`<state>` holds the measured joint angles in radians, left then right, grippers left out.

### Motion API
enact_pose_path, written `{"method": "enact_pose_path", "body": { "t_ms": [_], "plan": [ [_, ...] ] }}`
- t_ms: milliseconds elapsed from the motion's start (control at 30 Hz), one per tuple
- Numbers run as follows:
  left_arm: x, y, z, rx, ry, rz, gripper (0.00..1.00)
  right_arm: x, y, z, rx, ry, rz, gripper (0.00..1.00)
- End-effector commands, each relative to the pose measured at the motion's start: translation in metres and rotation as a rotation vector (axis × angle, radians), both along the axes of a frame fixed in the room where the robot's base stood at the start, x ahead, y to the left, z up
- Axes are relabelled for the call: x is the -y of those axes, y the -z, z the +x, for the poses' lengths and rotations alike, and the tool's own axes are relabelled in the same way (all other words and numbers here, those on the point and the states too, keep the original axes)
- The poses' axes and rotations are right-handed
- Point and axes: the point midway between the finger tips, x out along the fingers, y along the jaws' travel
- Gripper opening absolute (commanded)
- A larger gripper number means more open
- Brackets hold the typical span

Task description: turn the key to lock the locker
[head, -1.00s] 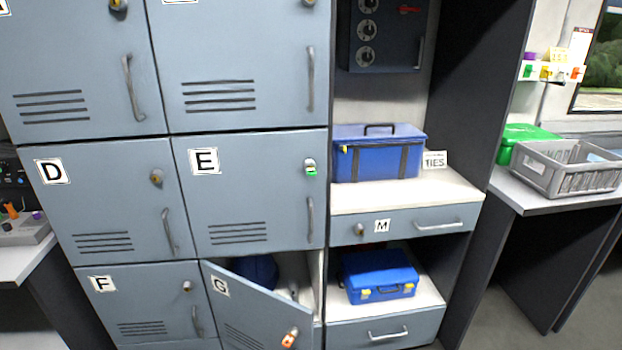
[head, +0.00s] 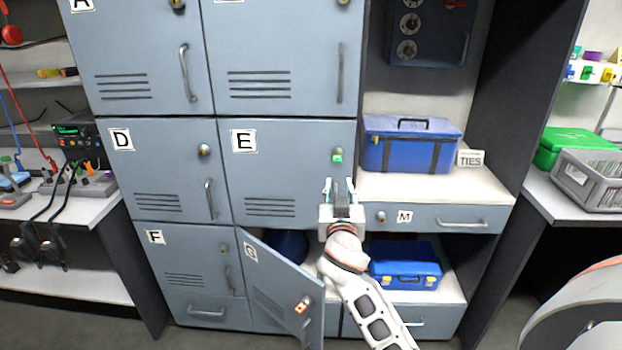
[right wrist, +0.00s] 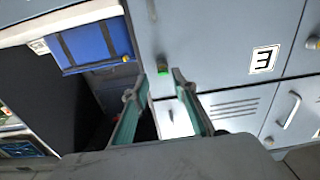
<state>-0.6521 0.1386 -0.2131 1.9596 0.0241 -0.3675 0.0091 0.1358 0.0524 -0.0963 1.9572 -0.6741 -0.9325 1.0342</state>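The locker bank shows closed doors, including locker E (head: 285,175), and locker G (head: 283,285), whose door stands ajar. A key with a green tag (head: 337,157) sits in locker E's lock at the door's upper right. My right gripper (head: 340,184) is open and empty, just below the green-tagged key in the head view. My left gripper is out of view.
Right of the lockers, a blue toolbox (head: 410,145) stands on a shelf above drawer M (head: 435,219). A smaller blue case (head: 404,266) sits below. A grey crate (head: 590,180) is on the right counter.

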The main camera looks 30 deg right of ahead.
Motion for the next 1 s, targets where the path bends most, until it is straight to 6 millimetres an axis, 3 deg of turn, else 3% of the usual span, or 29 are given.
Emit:
{"method": "enact_pose_path", "body": {
  "t_ms": [33,167,667,1000],
  "plan": [
    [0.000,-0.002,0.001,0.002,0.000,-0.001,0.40,0.004,-0.011,0.001,0.020,0.017,0.006,0.27],
    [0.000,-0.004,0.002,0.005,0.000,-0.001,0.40,0.009,-0.022,0.003,0.043,0.036,0.012,0.27],
    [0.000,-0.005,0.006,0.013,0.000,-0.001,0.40,0.029,-0.022,0.035,0.042,0.036,0.008,0.27],
    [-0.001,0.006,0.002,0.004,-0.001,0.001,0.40,0.045,-0.022,0.061,0.043,0.035,0.012,0.27]
  ]
}}
